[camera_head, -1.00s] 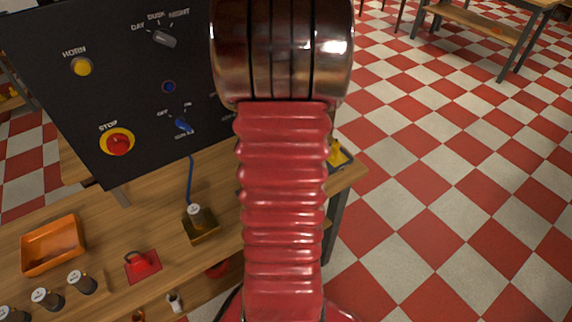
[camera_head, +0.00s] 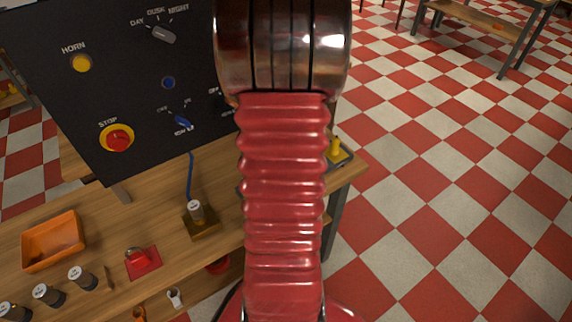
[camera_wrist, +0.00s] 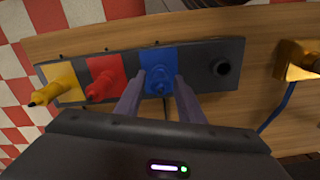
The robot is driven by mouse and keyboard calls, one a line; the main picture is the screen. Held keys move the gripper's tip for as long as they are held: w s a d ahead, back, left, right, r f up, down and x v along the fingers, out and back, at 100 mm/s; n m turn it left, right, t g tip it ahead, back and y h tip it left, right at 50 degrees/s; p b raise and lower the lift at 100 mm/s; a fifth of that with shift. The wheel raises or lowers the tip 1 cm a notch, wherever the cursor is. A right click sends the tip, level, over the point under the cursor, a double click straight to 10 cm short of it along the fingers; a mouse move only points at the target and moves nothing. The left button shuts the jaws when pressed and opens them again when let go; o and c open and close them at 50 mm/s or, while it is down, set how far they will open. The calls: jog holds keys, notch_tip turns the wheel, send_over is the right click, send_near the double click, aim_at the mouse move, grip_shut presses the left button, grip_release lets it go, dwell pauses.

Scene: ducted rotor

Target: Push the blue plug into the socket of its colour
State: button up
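In the wrist view the blue plug (camera_wrist: 160,87) stands at the blue patch (camera_wrist: 157,58) of a dark board (camera_wrist: 200,56). I cannot tell how deep it sits. My gripper (camera_wrist: 161,79) has its two purple-grey fingers on either side of the blue plug, with narrow gaps showing. A red plug (camera_wrist: 100,88) and a yellow plug (camera_wrist: 50,91) stand at patches of their own colours to the left. In the head view my arm hides the gripper and the blue plug; only the yellow plug (camera_head: 336,147) and the board's end show.
A brass block (camera_wrist: 297,60) with a blue cable (camera_wrist: 277,108) lies right of the board. A round black fitting (camera_wrist: 222,66) is on the board's right end. In the head view a black control panel (camera_head: 110,95) stands left, with an orange tray (camera_head: 54,240) on the bench.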

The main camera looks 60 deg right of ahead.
jog(key=shift+o, duration=0.7)
jog(key=shift+r, duration=0.15)
notch_tip(320, 180, up, 13)
jog(key=shift+r, duration=0.2)
dwell(0.4)
